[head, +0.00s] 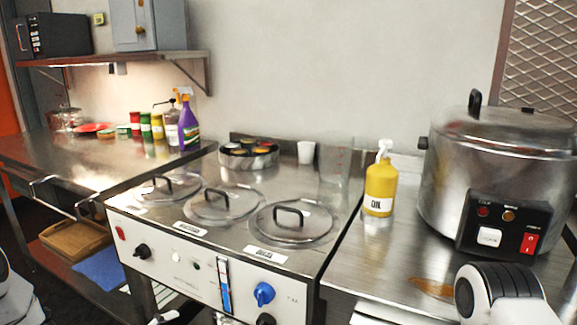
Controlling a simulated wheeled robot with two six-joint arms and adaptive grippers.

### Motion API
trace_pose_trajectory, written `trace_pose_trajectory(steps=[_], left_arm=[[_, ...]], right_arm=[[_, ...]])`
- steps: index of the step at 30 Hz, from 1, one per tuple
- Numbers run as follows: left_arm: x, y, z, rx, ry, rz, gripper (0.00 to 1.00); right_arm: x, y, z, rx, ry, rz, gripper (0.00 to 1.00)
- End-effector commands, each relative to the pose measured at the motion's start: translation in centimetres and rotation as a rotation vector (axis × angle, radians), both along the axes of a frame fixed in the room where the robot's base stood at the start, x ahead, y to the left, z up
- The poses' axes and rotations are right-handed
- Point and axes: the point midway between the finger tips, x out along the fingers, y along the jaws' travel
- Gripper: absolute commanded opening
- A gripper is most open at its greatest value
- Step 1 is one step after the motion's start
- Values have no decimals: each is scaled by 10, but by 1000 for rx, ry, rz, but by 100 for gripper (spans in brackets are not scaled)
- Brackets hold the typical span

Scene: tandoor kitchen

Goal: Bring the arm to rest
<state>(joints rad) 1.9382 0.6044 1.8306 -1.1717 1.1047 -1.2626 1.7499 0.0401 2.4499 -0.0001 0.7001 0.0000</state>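Part of my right arm, white with a ribbed black joint, shows at the lower right in front of the right-hand counter. A white piece of my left arm shows at the lower left edge. Neither gripper can be made out, so what their fingers hold is hidden. A small white and dark piece shows at the bottom edge below the cooker front, too cut off to identify.
A steel cooker (232,233) with several glass lids fills the middle. A yellow oil bottle (381,186) and a large steel pot (455,170) stand on the right counter. A purple spray bottle (188,128) stands on the left counter. A brown stain (432,288) lies near my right arm.

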Motion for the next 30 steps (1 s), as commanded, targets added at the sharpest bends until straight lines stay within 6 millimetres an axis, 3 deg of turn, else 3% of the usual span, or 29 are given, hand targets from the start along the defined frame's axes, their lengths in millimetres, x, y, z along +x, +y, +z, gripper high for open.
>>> trace_pose_trajectory(steps=[1, 3, 6, 9, 13, 18, 20, 22, 24, 30], left_arm=[[-16, -30, -25, -25, 120, -3, 69], [-45, -63, -60, -69, 313, 40, 69], [-99, -98, -105, -125, 612, 155, 69], [-165, -114, -139, -163, 904, 342, 69], [-243, -111, -160, -194, 1193, 660, 69], [-321, -80, -156, -301, 1398, 1211, 69], [-337, -69, -153, -370, 1420, 1407, 69], [-341, -66, -154, -465, 1424, 1558, 69], [-340, -66, -118, -483, 1422, 1569, 69], [-339, -66, -53, -483, 1421, 1564, 69]], right_arm=[[0, 0, 0, 0, 0, 0, 40], [0, 0, 0, 0, 0, 0, 40], [0, 0, 0, 0, 0, 0, 40], [0, 0, 0, 0, 0, 0, 40], [0, 0, 0, 0, 0, 0, 40], [0, 0, 0, 0, 0, 0, 40], [0, 0, 0, 0, 0, 0, 40], [0, 0, 0, 0, 0, 0, 40], [-1, 0, 35, 0, 2, 0, 40], [0, 0, 101, 0, -1, 0, 40]])
